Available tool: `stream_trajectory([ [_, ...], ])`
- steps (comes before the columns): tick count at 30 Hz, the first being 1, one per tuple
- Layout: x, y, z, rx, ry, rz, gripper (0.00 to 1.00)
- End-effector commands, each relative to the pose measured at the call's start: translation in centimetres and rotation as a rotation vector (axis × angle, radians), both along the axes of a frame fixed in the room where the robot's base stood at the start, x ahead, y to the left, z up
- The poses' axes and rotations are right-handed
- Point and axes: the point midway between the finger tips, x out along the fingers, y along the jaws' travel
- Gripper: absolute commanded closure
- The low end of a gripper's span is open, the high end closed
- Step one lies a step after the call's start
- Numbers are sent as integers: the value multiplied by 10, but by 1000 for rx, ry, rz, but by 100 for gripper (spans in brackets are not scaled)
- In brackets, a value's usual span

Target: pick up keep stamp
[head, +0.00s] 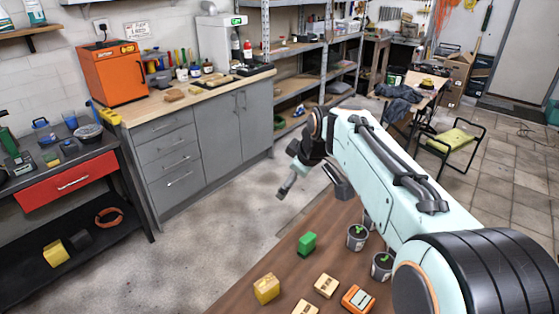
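My gripper (313,190) is in the middle of the head view, above the far edge of the brown wooden table (250,303). Its two fingers are spread apart with nothing between them. I cannot tell for certain which thing is the keep stamp. Small block-like things stand on the table below and nearer than my gripper: a green block (307,243), a yellow block (266,288), a tan block with dark marks (326,285), a similar tan block (305,307) cut by the bottom edge, and an orange block with a pale top (358,298). Any lettering is too small to read.
A grey cabinet (197,155), a workbench with a red drawer (66,182) and a shelf rack (297,75) stand beyond open floor.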

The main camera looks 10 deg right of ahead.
Motion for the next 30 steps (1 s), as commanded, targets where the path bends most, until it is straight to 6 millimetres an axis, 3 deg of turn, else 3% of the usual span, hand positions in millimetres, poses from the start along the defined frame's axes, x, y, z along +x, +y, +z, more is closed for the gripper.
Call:
stream_trajectory([
  [1, 28, -9, -23, 14, 10, 3, 13],
  [3, 58, -22, -56, 38, 24, -2, 13],
  [6, 84, -41, -111, 86, 72, -38, 13],
  [9, 90, -57, -166, 129, 143, -75, 13],
  [12, 81, -67, -212, 160, 219, -102, 13],
  [15, 74, -73, -236, 175, 260, -119, 13],
  [18, 75, -76, -246, 177, 265, -130, 13],
  [30, 91, -62, -296, 176, 264, -128, 13],
])
